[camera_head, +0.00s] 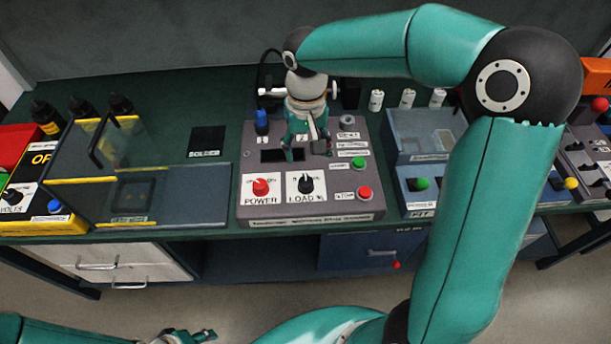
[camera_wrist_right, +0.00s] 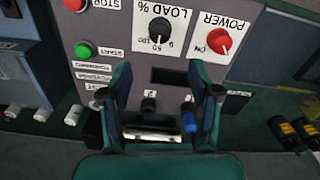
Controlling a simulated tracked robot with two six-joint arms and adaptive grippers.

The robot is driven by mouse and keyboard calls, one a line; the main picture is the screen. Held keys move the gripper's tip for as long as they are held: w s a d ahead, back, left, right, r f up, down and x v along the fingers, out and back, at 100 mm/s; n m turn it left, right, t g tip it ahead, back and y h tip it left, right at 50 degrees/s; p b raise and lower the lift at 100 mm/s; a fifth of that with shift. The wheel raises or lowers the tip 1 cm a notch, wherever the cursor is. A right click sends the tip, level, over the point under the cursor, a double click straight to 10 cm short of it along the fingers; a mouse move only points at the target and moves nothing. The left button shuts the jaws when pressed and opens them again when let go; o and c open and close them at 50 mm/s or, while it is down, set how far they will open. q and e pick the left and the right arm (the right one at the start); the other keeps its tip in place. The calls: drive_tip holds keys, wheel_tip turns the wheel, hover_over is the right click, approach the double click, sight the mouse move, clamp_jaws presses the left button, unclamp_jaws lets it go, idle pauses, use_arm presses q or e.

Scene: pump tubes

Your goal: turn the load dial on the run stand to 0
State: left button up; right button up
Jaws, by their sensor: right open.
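The load dial (camera_head: 306,184) is a black knob on a white "LOAD %" plate on the front of the grey run stand (camera_head: 310,214). In the right wrist view the dial (camera_wrist_right: 160,31) appears upside down with its scale marks; its exact setting is too small to read surely. My right gripper (camera_head: 307,152) points down over the stand, behind the dial and apart from it. In the right wrist view its two fingers (camera_wrist_right: 160,76) are spread with nothing between them. My left gripper (camera_head: 190,337) shows only partly at the bottom edge, far from the stand.
A red power knob (camera_head: 261,187) sits left of the dial. Green (camera_head: 358,162) and red (camera_head: 365,193) buttons are at its right, and a blue knob (camera_head: 262,122) is behind. A clear-walled enclosure (camera_head: 190,207) stands left, and a blue-grey box (camera_head: 423,135) right.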

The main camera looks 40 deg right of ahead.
sight(306, 181)
wheel_tip(306, 181, down, 12)
drive_tip(key=shift+r+p, duration=0.25)
drive_tip(key=shift+p, duration=0.1)
drive_tip(key=shift+c, duration=0.2)
drive_tip(key=c, duration=1.1)
drive_tip(key=shift+n, duration=0.3)
drive_tip(key=n+b, duration=0.1)
drive_tip(key=n, duration=0.2)
drive_tip(key=shift+w, duration=0.1)
drive_tip(key=n, duration=0.5)
drive_tip(key=shift+b, duration=0.35)
drive_tip(key=shift+n, duration=0.3)
drive_tip(key=o, duration=1.1)
